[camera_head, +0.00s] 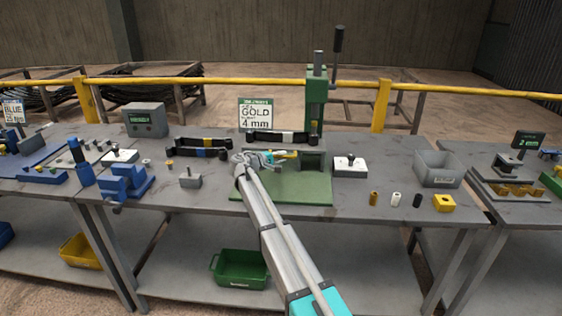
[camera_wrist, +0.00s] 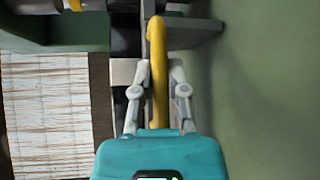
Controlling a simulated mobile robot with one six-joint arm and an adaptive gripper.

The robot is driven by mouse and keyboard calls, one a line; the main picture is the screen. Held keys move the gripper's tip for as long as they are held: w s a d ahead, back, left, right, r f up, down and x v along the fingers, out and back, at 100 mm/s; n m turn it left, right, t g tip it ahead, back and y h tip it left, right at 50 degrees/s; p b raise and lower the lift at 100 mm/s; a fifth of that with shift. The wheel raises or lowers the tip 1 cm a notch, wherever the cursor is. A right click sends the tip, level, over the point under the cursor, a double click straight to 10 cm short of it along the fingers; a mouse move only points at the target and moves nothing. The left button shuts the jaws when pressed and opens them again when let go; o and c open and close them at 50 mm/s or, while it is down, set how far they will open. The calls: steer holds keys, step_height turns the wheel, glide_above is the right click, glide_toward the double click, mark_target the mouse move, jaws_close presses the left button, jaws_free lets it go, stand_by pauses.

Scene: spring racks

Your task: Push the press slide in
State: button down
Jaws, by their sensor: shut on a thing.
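The green press (camera_head: 316,100) stands on the table with its base plate (camera_head: 300,192) at the front. In the wrist view, my gripper (camera_wrist: 159,75) is shut on a yellow handle (camera_wrist: 157,40), one finger on each side of it. The handle appears to belong to the press slide, and its far end meets a grey metal part (camera_wrist: 195,36). In the head view my gripper (camera_head: 262,160) is at the left part of the press base. My arm and gripper hide much of the slide there, so how far in it sits cannot be told.
A white block (camera_head: 350,166), a grey bin (camera_head: 438,168) and small cylinders are to the right. Blue fixtures (camera_head: 125,184) are to the left.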

steer(key=shift+w+r, duration=0.1)
steer(key=shift+w, duration=0.15)
steer(key=c, duration=0.6)
jaws_free()
steer(key=shift+w, duration=0.1)
steer(key=shift+c, duration=0.2)
steer(key=shift+s, duration=0.2)
